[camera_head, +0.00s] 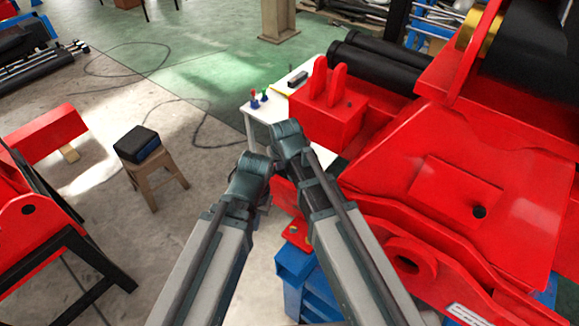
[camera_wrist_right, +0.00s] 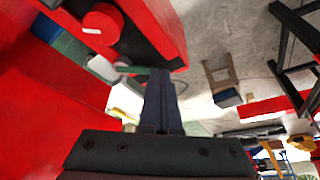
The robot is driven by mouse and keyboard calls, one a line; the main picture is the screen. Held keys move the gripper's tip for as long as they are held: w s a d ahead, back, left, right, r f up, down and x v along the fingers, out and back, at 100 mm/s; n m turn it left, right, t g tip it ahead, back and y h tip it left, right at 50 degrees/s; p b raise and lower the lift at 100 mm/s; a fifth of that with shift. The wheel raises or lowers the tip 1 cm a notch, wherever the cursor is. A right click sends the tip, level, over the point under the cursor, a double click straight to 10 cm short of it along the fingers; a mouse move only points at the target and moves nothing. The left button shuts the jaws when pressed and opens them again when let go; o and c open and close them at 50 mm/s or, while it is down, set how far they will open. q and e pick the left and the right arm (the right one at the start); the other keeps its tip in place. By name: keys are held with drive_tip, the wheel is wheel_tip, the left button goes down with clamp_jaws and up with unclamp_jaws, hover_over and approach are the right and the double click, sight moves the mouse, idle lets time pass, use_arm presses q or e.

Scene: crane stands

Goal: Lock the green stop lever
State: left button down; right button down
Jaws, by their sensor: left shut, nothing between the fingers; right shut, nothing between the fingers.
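The green stop lever (camera_wrist_right: 134,69) shows in the right wrist view as a short green bar below a red round knob (camera_wrist_right: 103,24), beside a red machine part. My right gripper (camera_wrist_right: 161,76) is shut and empty, its fingertips close to the lever's right end; I cannot tell whether they touch. In the head view the lever and the right fingertips are hidden behind my right wrist, beside the red crane part (camera_head: 325,115). My left gripper (camera_head: 262,196) is lower, mostly hidden behind its wrist, shut with nothing held.
A white table (camera_head: 265,112) with small tools stands behind my wrists. The large red crane body (camera_head: 470,190) fills the right. A wooden stool (camera_head: 158,178) with a dark box (camera_head: 138,144) and a red stand (camera_head: 40,210) are at left. A blue crate (camera_head: 295,265) stands below.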

use_arm(q)
drive_tip(key=shift+d, duration=0.2)
use_arm(e)
drive_tip(key=shift+w+a, duration=0.35)
drive_tip(key=shift+w, duration=0.1)
use_arm(q)
drive_tip(key=shift+r, duration=0.15)
use_arm(e)
drive_tip(key=shift+r, duration=0.15)
